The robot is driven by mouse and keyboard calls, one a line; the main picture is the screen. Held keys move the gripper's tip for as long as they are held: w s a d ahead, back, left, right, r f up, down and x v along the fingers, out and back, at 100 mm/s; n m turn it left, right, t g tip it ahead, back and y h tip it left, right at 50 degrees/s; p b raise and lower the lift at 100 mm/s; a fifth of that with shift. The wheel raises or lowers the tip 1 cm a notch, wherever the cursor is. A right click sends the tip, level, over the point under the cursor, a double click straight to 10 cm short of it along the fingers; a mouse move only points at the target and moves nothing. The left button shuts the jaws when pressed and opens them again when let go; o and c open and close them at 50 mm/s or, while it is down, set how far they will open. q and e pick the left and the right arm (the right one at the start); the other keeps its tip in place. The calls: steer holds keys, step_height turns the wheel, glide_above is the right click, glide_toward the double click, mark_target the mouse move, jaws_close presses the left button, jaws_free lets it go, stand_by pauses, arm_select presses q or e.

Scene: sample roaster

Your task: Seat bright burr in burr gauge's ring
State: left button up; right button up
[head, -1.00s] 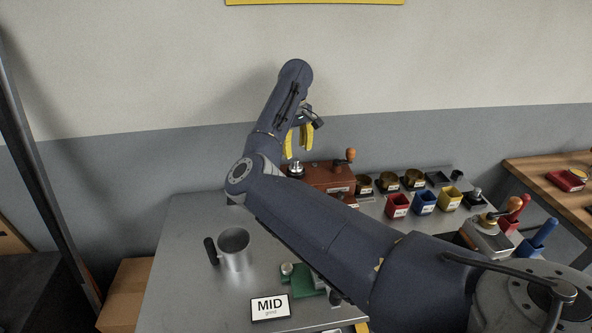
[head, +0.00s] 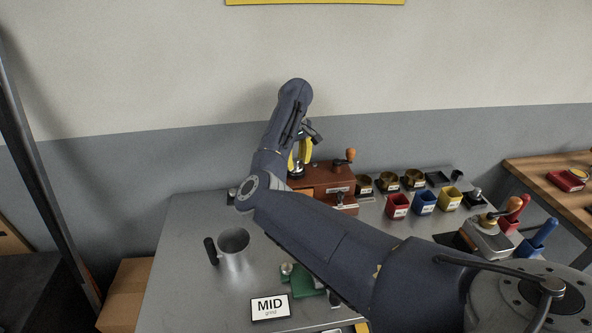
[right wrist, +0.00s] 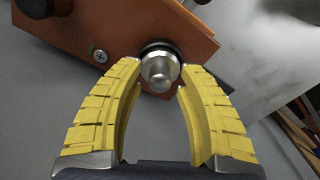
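In the right wrist view, a bright silver stepped round piece (right wrist: 160,70), which looks like the bright burr, sits in a dark round collar at the edge of a red-brown box (right wrist: 110,25). My right gripper (right wrist: 160,66) has its yellow fingers spread, one on each side of the silver piece, with small gaps showing. In the head view, the right gripper (head: 298,168) is at the box's left end, and the silver piece (head: 296,170) is partly hidden by the fingers. I cannot tell which object is the burr gauge or see its ring. My left gripper is not in view.
A crank handle (head: 349,155) rises from the box. Brass cups (head: 388,181) and red, blue and yellow bins (head: 424,203) stand to the right. A metal mug (head: 234,249), a green block (head: 303,281) and a MID sign (head: 270,307) are nearer.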

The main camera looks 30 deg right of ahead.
jaws_close()
steer(key=shift+r, duration=0.15)
stand_by(0.4)
